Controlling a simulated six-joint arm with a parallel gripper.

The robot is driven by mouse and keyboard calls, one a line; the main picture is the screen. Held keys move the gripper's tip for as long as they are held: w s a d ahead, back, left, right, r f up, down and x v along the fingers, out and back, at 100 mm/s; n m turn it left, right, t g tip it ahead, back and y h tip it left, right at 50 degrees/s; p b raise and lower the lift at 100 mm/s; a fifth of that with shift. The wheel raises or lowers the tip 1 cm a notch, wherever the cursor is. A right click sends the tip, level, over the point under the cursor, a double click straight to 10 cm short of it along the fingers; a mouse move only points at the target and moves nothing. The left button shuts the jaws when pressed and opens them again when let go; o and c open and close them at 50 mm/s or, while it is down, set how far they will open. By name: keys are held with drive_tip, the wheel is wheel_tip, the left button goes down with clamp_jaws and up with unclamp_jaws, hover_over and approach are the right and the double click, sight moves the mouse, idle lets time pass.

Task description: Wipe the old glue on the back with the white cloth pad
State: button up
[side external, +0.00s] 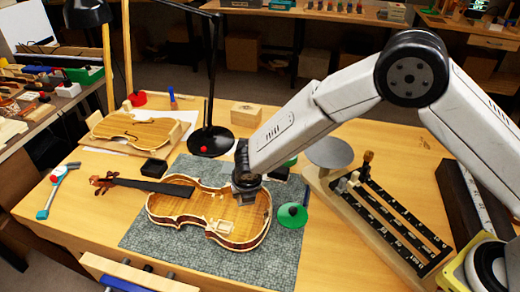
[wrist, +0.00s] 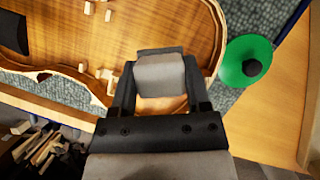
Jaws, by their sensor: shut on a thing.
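The open violin body (side external: 175,207) lies on the grey-green mat (side external: 150,240), its inside showing. The bare inner face of its back (wrist: 60,30) fills the upper left of the wrist view. My gripper (side external: 246,192) is low over the right part of the body. In the wrist view my gripper (wrist: 160,85) is shut on the pale cloth pad (wrist: 160,76), held between its two fingers above the back. I cannot tell whether the pad touches the wood. The pad is hidden in the side view. I cannot make out the old glue.
Small wooden pieces (wrist: 108,74) stand on the back left of the pad. A green disc with a black knob (side external: 291,214) lies right of the violin. A black lamp (side external: 211,140) stands behind it. A loose violin plate (side external: 134,130) lies at the back left, and a slotted rack (side external: 385,220) to the right.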

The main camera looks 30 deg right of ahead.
drive_tip(key=shift+r, duration=1.5)
